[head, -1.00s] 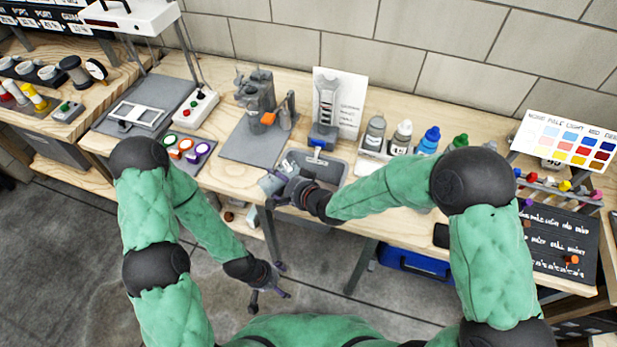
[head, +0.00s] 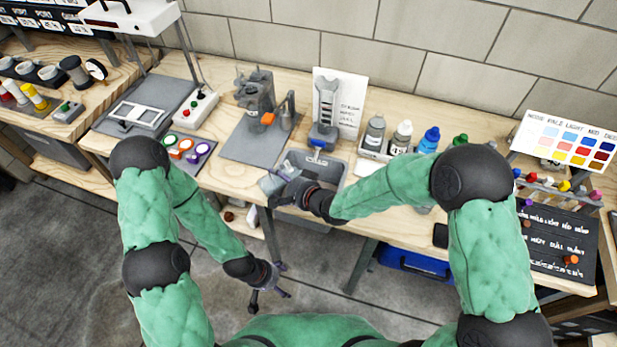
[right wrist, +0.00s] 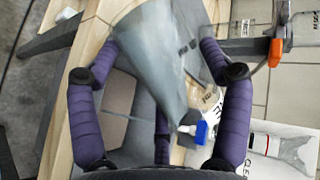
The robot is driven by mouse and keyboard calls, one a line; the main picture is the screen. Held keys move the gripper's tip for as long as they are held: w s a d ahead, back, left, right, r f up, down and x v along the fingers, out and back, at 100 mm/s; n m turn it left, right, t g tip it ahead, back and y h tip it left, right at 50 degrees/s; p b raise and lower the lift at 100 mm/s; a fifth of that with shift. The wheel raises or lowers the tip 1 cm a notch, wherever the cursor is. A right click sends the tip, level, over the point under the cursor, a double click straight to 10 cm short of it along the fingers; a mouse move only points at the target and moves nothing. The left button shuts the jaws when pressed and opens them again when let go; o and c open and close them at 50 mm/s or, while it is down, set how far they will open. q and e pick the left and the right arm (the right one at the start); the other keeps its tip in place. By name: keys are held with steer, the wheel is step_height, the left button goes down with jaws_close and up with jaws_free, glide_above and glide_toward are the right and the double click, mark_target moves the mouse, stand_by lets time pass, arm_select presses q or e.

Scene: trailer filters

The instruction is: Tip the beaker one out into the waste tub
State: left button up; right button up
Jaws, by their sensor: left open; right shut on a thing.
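A clear grey beaker (head: 272,183) is held by my right gripper (head: 284,184) over the front edge of the bench. In the right wrist view the beaker (right wrist: 165,55) fills the upper middle between the purple fingers, and it looks tilted. Its contents cannot be made out. A grey basin (head: 335,181) is set in the bench just behind and right of the gripper; I take it for the waste tub, though no label shows. My left gripper (head: 270,296) is open and empty, low in front of the bench.
A blue-tipped tap (head: 317,144) stands at the back of the basin. A grey stand (head: 257,95) on a mat is to the left. A blue case (head: 413,262) sits below the bench.

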mark_target(293, 176)
steer(key=shift+w+d+f+m+y+p, duration=0.2)
steer(key=shift+d+m+y+p, duration=0.1)
steer(key=shift+d+y, duration=0.1)
steer(key=shift+w+d+f+m+y+p, duration=0.1)
steer(key=shift+w+d+m+y+p, duration=0.1)
steer(key=shift+d+m+y, duration=0.15)
stand_by(1.6)
steer(key=shift+d+f+m+g+y+p, duration=0.15)
steer(key=shift+f+m+g+y+p, duration=0.15)
steer(key=shift+m+y+p, duration=0.2)
stand_by(1.3)
steer(key=shift+w+d+r+m+y+p, duration=0.25)
steer(key=shift+r+m+y+p, duration=0.35)
steer(key=shift+p, duration=0.4)
stand_by(0.7)
steer(key=shift+w+d+r+m+y+p, duration=0.2)
steer(key=shift+d+r+m+y+p, duration=0.3)
steer(key=shift+m+y+p, duration=0.45)
stand_by(1.2)
